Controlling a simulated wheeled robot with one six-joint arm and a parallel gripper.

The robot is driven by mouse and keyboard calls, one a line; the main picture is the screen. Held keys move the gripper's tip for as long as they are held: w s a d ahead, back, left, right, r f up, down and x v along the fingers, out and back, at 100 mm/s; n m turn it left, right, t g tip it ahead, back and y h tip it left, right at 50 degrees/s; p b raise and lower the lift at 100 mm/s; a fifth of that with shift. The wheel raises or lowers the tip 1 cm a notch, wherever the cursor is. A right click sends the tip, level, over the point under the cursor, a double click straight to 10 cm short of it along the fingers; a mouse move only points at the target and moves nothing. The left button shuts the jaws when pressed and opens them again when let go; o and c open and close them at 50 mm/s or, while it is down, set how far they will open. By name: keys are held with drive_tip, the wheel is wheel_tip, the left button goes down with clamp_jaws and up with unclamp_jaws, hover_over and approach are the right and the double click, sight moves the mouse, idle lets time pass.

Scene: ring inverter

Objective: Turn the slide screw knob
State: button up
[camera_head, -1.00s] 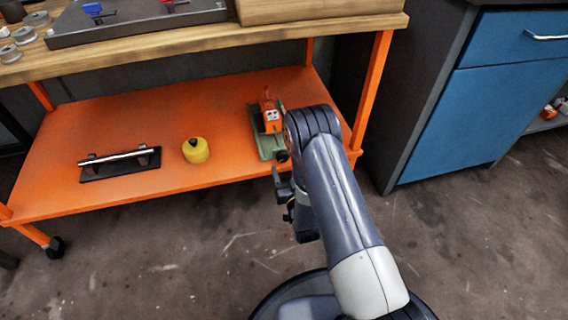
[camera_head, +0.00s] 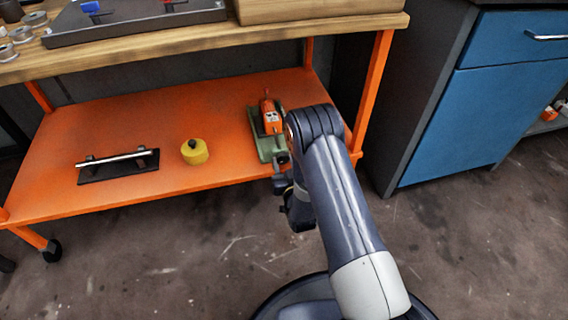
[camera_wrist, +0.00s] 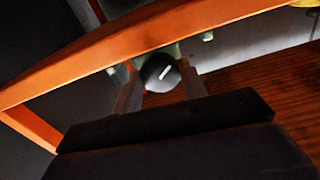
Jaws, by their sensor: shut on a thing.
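The slide device has a green base (camera_head: 267,146) and an orange-and-white block on top (camera_head: 270,117). It sits at the right front of the orange shelf. In the head view my gripper (camera_head: 281,173) is at the shelf's front edge by the device, partly hidden by my arm. The knob's grip contact is hard to see there.
A yellow round object (camera_head: 195,152) and a black plate with a silver bar (camera_head: 118,165) are on the orange shelf (camera_head: 150,117) to the left. An orange post (camera_head: 373,90) and a blue cabinet (camera_head: 480,105) stand to the right. The floor in front is clear.

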drive_tip(key=c, duration=0.3)
drive_tip(key=shift+n, duration=0.4)
drive_tip(key=shift+n, duration=2.6)
drive_tip(key=o, duration=1)
drive_tip(key=p+v, duration=0.3)
drive_tip(key=v, duration=0.8)
